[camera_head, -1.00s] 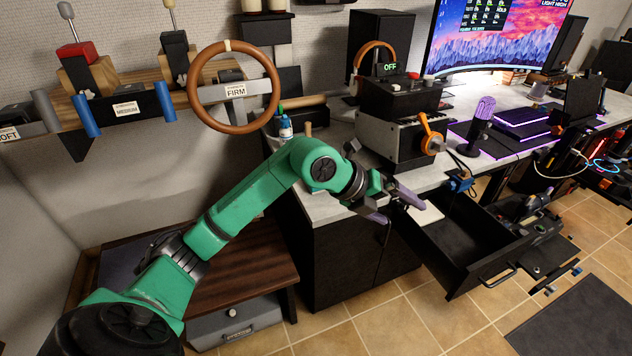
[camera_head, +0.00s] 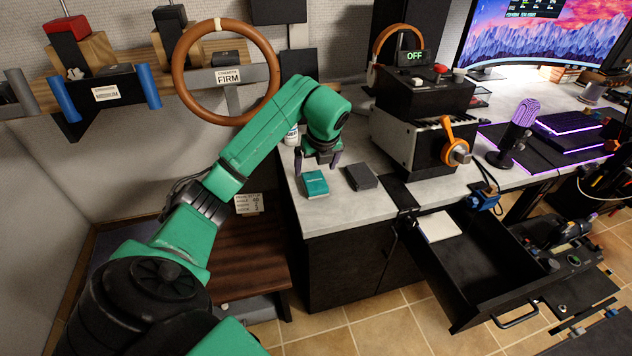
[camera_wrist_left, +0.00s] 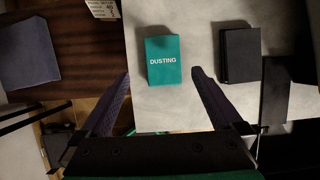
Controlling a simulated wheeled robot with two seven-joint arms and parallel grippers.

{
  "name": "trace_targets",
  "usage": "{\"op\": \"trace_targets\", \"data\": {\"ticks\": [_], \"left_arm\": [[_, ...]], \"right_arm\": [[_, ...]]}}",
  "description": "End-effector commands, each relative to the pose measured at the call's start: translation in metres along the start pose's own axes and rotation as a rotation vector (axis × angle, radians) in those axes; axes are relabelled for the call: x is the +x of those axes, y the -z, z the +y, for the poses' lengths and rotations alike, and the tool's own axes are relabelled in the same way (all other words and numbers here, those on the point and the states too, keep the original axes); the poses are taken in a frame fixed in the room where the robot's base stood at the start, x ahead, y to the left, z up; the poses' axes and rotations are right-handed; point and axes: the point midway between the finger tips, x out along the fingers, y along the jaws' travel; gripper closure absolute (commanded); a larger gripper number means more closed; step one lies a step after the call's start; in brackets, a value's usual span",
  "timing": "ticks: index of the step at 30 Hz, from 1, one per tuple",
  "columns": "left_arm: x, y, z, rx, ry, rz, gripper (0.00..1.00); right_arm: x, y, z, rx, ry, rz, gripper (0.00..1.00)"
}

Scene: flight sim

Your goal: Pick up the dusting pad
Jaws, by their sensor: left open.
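The dusting pad is a teal block (camera_head: 314,184) lying flat on the grey counter near its front left edge. In the left wrist view the same pad (camera_wrist_left: 164,69) carries the word DUSTING. My left gripper (camera_head: 318,160) hangs over the counter just behind the pad in the head view, pointing down. In the left wrist view its two fingers (camera_wrist_left: 160,75) are spread wide, with the pad between and beyond their tips. Nothing is held, and the fingers do not appear to touch the pad. My right gripper is not in view.
A dark grey block (camera_head: 361,177) lies right of the pad, with a gap between. It also shows in the wrist view (camera_wrist_left: 240,55). A bottle (camera_head: 291,135) stands behind. A black control box (camera_head: 424,92) stands right, and an open drawer (camera_head: 480,260) juts out in front.

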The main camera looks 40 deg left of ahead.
Motion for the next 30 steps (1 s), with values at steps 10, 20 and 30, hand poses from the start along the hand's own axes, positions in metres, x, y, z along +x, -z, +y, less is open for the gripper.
{"op": "trace_targets", "data": {"ticks": [10, 20, 30], "left_arm": [[0.056, 0.007, -0.001, 0.002, 0.001, 0.007, 0.0], [0.074, 0.006, -0.001, 0.003, 0.003, 0.001, 0.04], [0.073, 0.006, -0.001, 0.003, 0.004, 0.001, 0.79]], "right_arm": [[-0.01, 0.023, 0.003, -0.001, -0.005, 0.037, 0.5], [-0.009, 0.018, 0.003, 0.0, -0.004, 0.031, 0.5], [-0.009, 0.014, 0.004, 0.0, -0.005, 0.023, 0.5]]}}
